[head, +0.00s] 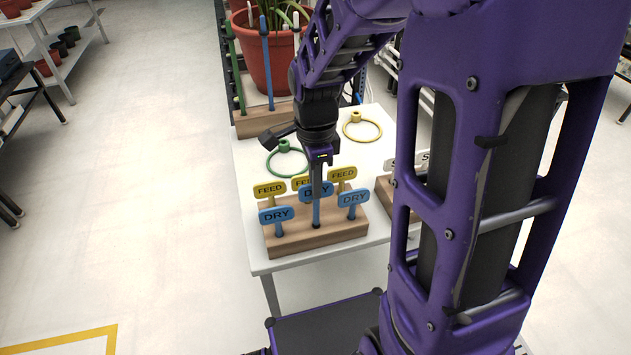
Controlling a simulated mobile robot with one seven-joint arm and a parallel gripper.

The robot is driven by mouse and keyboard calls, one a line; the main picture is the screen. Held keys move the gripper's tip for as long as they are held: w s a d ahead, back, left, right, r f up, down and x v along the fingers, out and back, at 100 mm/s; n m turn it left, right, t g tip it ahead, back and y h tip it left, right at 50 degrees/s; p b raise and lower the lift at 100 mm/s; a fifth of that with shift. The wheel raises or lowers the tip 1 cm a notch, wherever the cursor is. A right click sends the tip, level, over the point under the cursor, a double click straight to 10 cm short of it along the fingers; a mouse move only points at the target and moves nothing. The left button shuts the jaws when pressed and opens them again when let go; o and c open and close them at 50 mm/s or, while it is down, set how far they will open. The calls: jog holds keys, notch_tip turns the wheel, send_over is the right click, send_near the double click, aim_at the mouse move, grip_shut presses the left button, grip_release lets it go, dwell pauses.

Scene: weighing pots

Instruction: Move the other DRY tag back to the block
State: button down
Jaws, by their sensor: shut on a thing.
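My gripper (316,175) points down over the wooden block (330,235) on the white table. It is shut on a blue DRY tag (316,198), held upright above the middle of the block's front row. The lower end of its stem meets the block top; I cannot tell whether it is in the hole. This tag sits higher than the other two DRY tags, one at the front left (275,214) and one at the front right (353,198), which stand in the block. Yellow FEED tags stand in the back row: left (269,190), middle (300,183), partly hidden, and right (343,174).
A green ring (270,168) and a yellow ring (379,127) lie on the white table (250,245) behind the block. A second block (384,190) with white tags is at right, partly hidden by my arm. A large red pot (270,60) stands behind a rack with upright rods.

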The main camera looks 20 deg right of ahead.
jog(key=shift+f, duration=2.35)
jog(key=c, duration=0.9)
grip_release()
notch_tip(320, 180, up, 17)
jog(key=p, duration=0.4)
jog(key=shift+r, duration=0.2)
